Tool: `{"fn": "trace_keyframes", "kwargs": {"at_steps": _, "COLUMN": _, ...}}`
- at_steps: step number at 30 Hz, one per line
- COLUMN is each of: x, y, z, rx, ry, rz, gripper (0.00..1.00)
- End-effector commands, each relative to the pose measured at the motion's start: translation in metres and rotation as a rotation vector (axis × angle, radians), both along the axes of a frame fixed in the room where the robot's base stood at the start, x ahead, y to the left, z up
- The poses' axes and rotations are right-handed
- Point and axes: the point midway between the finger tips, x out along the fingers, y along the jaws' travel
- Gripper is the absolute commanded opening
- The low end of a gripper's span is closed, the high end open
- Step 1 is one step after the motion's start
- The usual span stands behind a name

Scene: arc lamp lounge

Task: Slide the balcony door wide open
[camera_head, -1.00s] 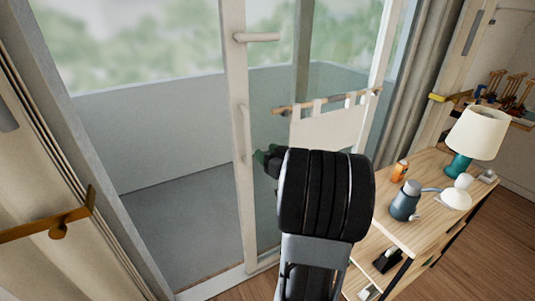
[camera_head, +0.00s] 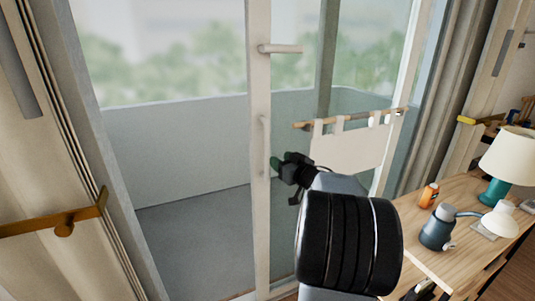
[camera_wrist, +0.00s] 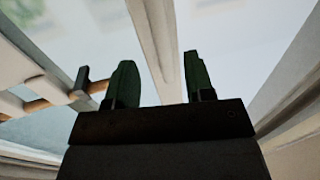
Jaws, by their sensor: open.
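The balcony door (camera_head: 259,205) has a pale frame; its upright edge stands near the middle of the head view, with tinted glass to its right. A short horizontal handle (camera_head: 280,48) sticks out high on this upright, and a slim vertical bar (camera_head: 265,135) runs lower down. Left of the upright the balcony shows untinted, as through a gap. My gripper (camera_head: 277,164) is at the upright, just right of it and below the bar; contact cannot be told. In the wrist view my gripper's green fingers (camera_wrist: 160,78) are apart and empty, with a pale upright (camera_wrist: 157,45) beyond them.
A cream cloth (camera_head: 350,148) hangs from a wooden rod (camera_head: 304,125) right of my gripper. A wooden table (camera_head: 464,192) at right holds a lamp (camera_head: 513,151), a blue kettle-like pot (camera_head: 436,232) and an orange bottle (camera_head: 428,195). A curtain with a brass holdback (camera_head: 75,217) stands at left.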

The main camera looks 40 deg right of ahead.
Motion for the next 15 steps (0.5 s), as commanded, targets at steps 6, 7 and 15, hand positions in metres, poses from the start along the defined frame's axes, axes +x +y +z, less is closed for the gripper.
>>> {"fn": "trace_keyframes", "kwargs": {"at_steps": 6, "x": 0.042, "y": 0.0, "z": -0.001, "rx": 0.001, "ry": 0.001, "rz": 0.003, "gripper": 0.49}}
{"fn": "trace_keyframes", "kwargs": {"at_steps": 7, "x": 0.047, "y": 0.0, "z": -0.001, "rx": 0.0, "ry": 0.001, "rz": 0.003, "gripper": 0.49}}
{"fn": "trace_keyframes", "kwargs": {"at_steps": 15, "x": 0.076, "y": -0.001, "z": 0.0, "rx": 0.0, "ry": 0.0, "rz": 0.001, "gripper": 0.49}}
